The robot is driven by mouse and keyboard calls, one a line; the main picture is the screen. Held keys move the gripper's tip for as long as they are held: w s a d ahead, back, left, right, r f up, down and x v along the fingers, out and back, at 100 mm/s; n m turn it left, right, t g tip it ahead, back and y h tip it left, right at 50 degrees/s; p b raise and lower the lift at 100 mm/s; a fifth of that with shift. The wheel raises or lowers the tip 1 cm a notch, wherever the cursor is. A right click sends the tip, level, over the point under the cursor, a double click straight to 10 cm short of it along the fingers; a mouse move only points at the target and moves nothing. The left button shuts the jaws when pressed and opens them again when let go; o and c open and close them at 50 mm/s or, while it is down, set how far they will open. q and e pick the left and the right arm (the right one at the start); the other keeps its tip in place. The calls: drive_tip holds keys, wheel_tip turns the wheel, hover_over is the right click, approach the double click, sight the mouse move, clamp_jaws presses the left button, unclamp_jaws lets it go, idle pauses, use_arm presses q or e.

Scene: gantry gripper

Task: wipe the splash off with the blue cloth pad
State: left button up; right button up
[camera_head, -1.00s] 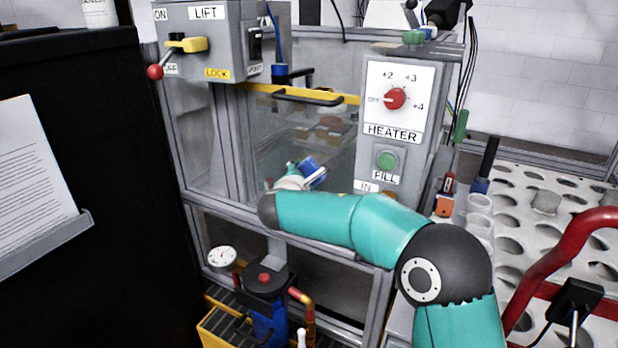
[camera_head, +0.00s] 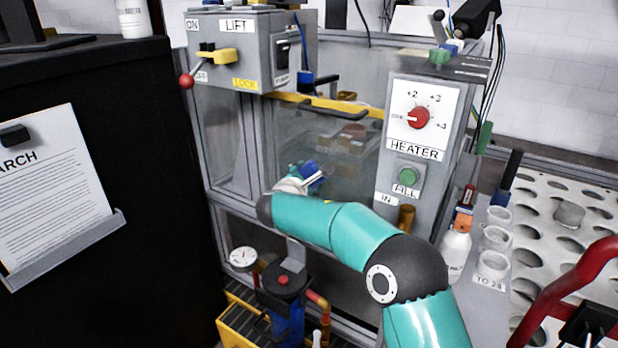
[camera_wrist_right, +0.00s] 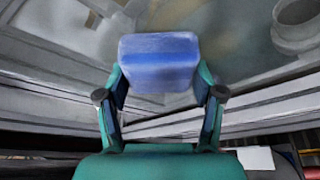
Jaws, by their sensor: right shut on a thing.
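The blue cloth pad (camera_head: 310,168) is in my right gripper (camera_head: 304,180), in front of the clear window panel (camera_head: 352,178) of the grey machine. In the right wrist view the pad (camera_wrist_right: 160,60) sits between the two fingers of my right gripper (camera_wrist_right: 160,84), which are shut on it. The pad faces the panel; I cannot tell whether it touches. The panel looks hazy, with a faint brownish tint in the wrist view, but I cannot make out a clear splash outline. My left gripper is not in view.
A yellow bar with a dark handle (camera_head: 345,108) runs above the panel. The heater box (camera_head: 414,140) stands right of it, the lift box (camera_head: 236,50) upper left. A pump (camera_head: 285,285) and gauge (camera_head: 243,258) are below. A white bottle (camera_head: 456,252) stands right of my arm.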

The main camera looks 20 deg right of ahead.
sight(320, 178)
drive_tip(key=shift+w+a+r+p, duration=0.1)
drive_tip(key=shift+w+a+p, duration=0.5)
drive_tip(key=shift+w, duration=0.2)
drive_tip(key=shift+s+d+r+b, duration=0.5)
drive_tip(key=shift+s+r, duration=0.2)
drive_tip(key=shift+s+d+b, duration=0.45)
drive_tip(key=shift+s+b, duration=0.05)
drive_tip(key=shift+b, duration=0.15)
drive_tip(key=shift+s+d+r+b, duration=0.15)
drive_tip(key=shift+s+d+b, duration=0.15)
drive_tip(key=shift+s+d, duration=0.05)
drive_tip(key=shift+s+d+b, duration=0.55)
drive_tip(key=shift+s+b, duration=0.2)
drive_tip(key=shift+b, duration=0.25)
drive_tip(key=shift+s+d+b, duration=0.55)
drive_tip(key=shift+s+b, duration=0.1)
drive_tip(key=shift+s, duration=0.1)
drive_tip(key=shift+s+d+b, duration=0.75)
drive_tip(key=shift+s+b, duration=0.15)
drive_tip(key=shift+b, duration=0.05)
drive_tip(key=shift+s+d+b, duration=0.45)
drive_tip(key=shift+s+d, duration=0.1)
drive_tip(key=shift+s, duration=0.05)
drive_tip(key=shift+s+d+b, duration=0.6)
drive_tip(key=shift+s+b, duration=0.1)
drive_tip(key=shift+s, duration=0.1)
drive_tip(key=shift+s+d+b, duration=0.4)
drive_tip(key=shift+s+d, duration=0.05)
drive_tip(key=shift+s, duration=0.3)
